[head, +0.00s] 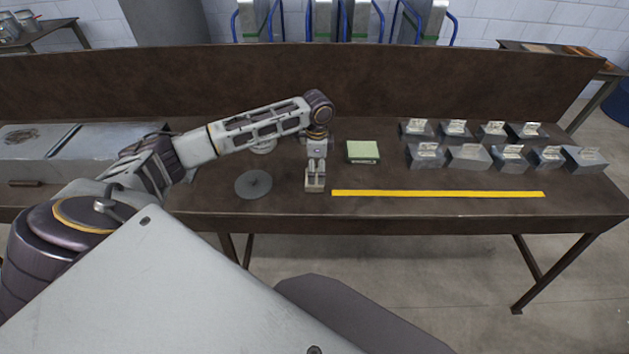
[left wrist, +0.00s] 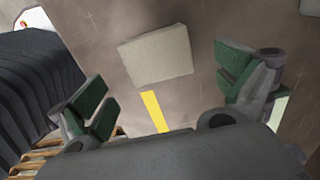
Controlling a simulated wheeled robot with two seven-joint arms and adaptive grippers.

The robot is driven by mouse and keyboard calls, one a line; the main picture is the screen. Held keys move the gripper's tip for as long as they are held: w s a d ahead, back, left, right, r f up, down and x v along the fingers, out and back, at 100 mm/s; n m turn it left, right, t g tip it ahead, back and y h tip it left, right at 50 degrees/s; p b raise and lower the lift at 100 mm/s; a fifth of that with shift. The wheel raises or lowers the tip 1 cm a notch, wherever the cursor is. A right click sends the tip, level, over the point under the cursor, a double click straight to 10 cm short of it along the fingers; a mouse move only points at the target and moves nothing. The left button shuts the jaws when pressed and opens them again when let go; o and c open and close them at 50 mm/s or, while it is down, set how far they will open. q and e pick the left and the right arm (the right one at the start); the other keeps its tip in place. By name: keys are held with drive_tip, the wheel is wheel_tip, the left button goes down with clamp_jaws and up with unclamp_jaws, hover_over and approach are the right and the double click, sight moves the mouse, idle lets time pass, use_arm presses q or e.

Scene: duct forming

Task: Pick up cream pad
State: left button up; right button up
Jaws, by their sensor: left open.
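The cream pad (left wrist: 157,55) lies on the brown bench and shows as a pale block in the left wrist view, above the space between my fingers. In the head view a small part of it (head: 314,188) shows at the foot of my left gripper, which hides most of it. My left gripper (head: 315,172) points down and is open. In the left wrist view its green-padded fingers (left wrist: 164,90) stand wide apart with nothing held between them. I cannot tell the exact height of the fingers above the pad. My right gripper is not in view.
A yellow strip (head: 437,194) runs along the front. Several grey metal blocks (head: 468,157) stand at the right. A grey disc (head: 253,184) lies at left. A raised back panel (head: 420,82) closes the bench.

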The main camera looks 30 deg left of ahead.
sight(316, 177)
use_arm(q)
drive_tip(key=shift+s+f, duration=0.1)
drive_tip(key=shift+f, duration=0.25)
wheel_tip(316, 177, down, 3)
drive_tip(key=shift+r, duration=0.1)
drive_tip(key=shift+a+f, duration=0.1)
drive_tip(key=shift+f, duration=0.5)
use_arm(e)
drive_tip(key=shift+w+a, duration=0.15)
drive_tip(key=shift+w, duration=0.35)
